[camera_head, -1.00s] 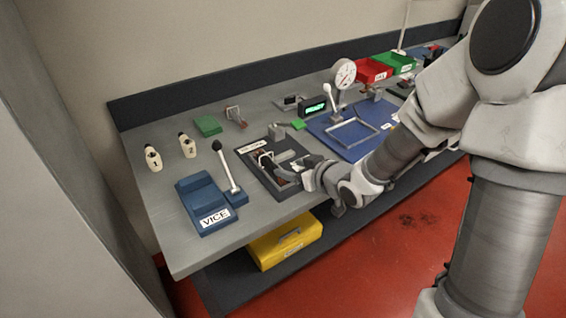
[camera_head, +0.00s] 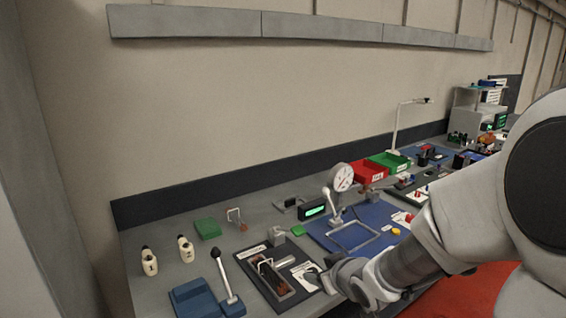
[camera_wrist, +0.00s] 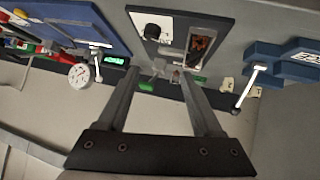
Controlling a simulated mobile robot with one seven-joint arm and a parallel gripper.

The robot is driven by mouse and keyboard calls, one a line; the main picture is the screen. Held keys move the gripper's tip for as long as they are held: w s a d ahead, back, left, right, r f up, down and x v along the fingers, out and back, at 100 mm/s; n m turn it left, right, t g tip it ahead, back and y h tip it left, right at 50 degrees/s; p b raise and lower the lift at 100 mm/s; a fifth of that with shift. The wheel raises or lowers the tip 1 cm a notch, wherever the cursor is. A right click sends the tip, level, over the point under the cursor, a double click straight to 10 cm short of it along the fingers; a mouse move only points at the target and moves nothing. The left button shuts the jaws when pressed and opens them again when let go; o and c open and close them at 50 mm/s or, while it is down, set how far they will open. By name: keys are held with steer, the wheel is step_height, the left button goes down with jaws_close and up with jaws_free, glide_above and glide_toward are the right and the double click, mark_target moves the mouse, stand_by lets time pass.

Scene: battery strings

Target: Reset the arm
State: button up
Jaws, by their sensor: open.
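My arm reaches in from the right in the head view, over the front of the workbench. My gripper (camera_wrist: 155,80) shows in the wrist view with its two fingers well apart and nothing between them. In the head view the gripper end (camera_head: 325,280) is beside the black fixture board (camera_head: 250,265), at its right edge. The board holds a slot with a brown part inside and a white label. It also shows past the fingertips in the wrist view (camera_wrist: 225,30). Whether the gripper touches the board cannot be told.
Two numbered cream bottles (camera_head: 150,262) stand at the left. A blue mat (camera_head: 375,215) with a frame and a dial gauge (camera_head: 342,178) lies right. Red (camera_head: 368,172) and green bins (camera_head: 390,161) stand behind.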

steer(key=s+d+r+m+h, duration=0.2)
steer(key=s+d+r+h, duration=0.1)
steer(key=s+d+r, duration=0.25)
steer(key=s+r+m+g+p, duration=0.1)
steer(key=s+r, duration=0.3)
steer(key=s, duration=0.5)
steer(key=s+r+m+g+p, duration=0.2)
steer(key=s+r, duration=0.3)
steer(key=s, duration=0.4)
steer(key=shift+s+a+m+g, duration=0.15)
steer(key=shift+a+m+g, duration=0.15)
steer(key=shift+g, duration=0.4)
steer(key=shift+o, duration=0.3)
